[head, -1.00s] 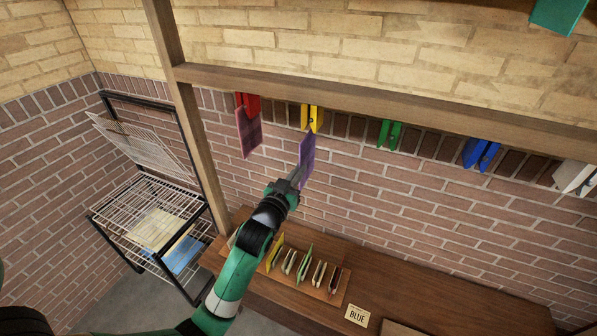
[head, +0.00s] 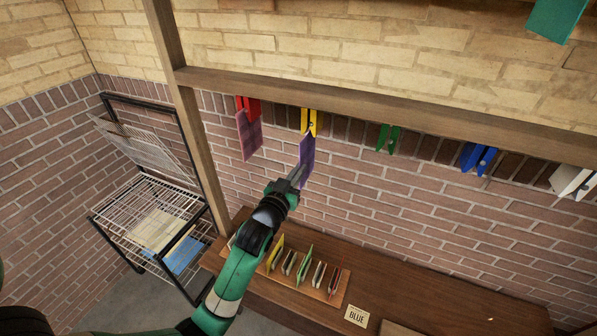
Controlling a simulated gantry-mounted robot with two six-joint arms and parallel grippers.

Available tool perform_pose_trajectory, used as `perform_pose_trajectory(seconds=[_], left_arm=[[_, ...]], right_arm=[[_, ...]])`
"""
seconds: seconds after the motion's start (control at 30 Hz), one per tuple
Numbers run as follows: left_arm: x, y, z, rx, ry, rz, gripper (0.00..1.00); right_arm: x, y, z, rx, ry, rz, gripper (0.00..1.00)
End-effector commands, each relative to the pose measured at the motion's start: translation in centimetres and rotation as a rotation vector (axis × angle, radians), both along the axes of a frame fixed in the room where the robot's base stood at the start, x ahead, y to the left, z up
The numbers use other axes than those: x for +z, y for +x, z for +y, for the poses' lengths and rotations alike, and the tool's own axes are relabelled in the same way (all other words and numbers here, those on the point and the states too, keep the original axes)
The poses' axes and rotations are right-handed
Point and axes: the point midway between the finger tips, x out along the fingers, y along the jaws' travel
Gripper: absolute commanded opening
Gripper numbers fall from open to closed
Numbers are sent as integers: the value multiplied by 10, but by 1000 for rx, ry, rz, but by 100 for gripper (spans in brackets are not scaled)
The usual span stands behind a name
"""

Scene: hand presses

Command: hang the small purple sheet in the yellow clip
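The small purple sheet (head: 306,158) hangs upright below the yellow clip (head: 309,121), its top edge at the clip's jaws. I cannot tell whether the jaws grip it. My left gripper (head: 297,175) is at the sheet's lower part, its fingers shut on it as far as I can see; the far finger is partly hidden. The yellow clip is fixed under the wooden rail. My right gripper is not in view.
A red clip (head: 248,107) left of the yellow one holds a mauve sheet (head: 249,137). Green (head: 388,138), blue (head: 478,158) and white (head: 574,182) clips hang empty to the right. Below are a bench (head: 420,300) with a card rack (head: 330,297) and a BLUE label (head: 357,315).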

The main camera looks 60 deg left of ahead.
Motion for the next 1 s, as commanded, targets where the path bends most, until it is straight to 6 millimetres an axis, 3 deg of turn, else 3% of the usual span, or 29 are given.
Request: perform_pose_trajectory(seconds=[1.0], left_arm=[[32,0,0,0,1,-1,0]], right_arm=[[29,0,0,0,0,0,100]])
